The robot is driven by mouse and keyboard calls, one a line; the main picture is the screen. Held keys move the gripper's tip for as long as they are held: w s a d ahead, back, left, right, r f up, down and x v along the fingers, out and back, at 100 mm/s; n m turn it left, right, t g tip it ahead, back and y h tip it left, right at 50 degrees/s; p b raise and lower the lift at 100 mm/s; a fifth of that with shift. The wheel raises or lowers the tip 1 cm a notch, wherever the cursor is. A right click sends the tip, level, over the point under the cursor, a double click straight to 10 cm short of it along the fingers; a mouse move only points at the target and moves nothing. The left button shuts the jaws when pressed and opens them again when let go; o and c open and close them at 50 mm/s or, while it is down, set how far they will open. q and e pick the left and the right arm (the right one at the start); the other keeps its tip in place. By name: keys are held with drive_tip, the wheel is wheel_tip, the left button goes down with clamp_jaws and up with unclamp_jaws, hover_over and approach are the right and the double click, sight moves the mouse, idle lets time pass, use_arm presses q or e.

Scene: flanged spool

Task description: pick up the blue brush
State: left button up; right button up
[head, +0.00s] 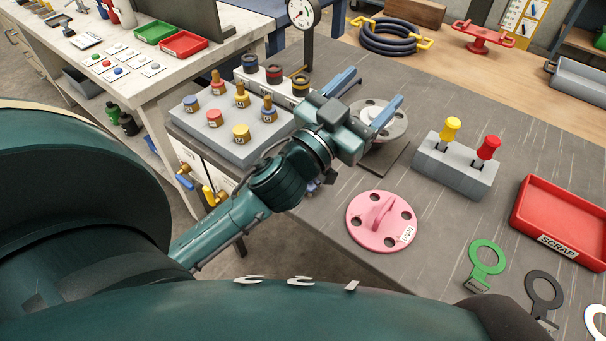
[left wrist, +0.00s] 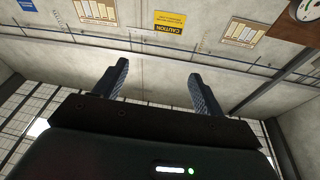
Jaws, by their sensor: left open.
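I cannot pick out a blue brush for certain in either view. Small blue and yellow handled items (head: 186,181) hang at the side of the grey table, partly hidden by my left arm; they are too small to identify. My left gripper (head: 378,84) is open above the grey table (head: 345,172), in front of a grey flanged disc (head: 393,126) in the head view. In the left wrist view the two fingers of my left gripper (left wrist: 158,72) are apart with nothing between them, facing a wall. My right gripper is not in view.
A peg block (head: 250,152), a pink flanged piece (head: 370,232), a grey block with yellow and red knobs (head: 450,178) and a red scrap tray (head: 566,205) stand on the table. A gauge on a post (head: 304,14) rises behind my gripper.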

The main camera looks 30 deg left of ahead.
use_arm(q)
drive_tip(key=s+d+r+m+g+h, duration=0.2)
drive_tip(key=d+r+m+g+h, duration=0.2)
drive_tip(key=d+r+m+h, duration=0.55)
drive_tip(key=s+d+f+m+g+h, duration=0.4)
drive_tip(key=f+m+g+h, duration=0.2)
drive_tip(key=m+g, duration=0.45)
drive_tip(key=w+a+f+g+y, duration=0.1)
drive_tip(key=a+f+g+y, duration=0.5)
drive_tip(key=a+f+y, duration=0.5)
drive_tip(key=w+a+f+n+y, duration=0.2)
drive_tip(key=a+n+y, duration=0.2)
drive_tip(key=a+y, duration=0.6)
drive_tip(key=shift+n+h, duration=0.4)
drive_tip(key=shift+h, duration=0.35)
drive_tip(key=f, duration=0.2)
drive_tip(key=a+f, duration=0.1)
drive_tip(key=f, duration=0.1)
drive_tip(key=a+f+b, duration=0.1)
drive_tip(key=f, duration=0.2)
drive_tip(key=shift+s+a+f, duration=0.1)
drive_tip(key=shift+s+a, duration=0.05)
drive_tip(key=shift+w+f+p, duration=0.15)
drive_tip(key=shift+f+p, duration=0.05)
drive_tip(key=shift+f, duration=1.2)
drive_tip(key=shift+w+f+p, duration=0.15)
drive_tip(key=shift+f+p, duration=0.05)
drive_tip(key=shift+f, duration=1.2)
drive_tip(key=shift+c, duration=0.5)
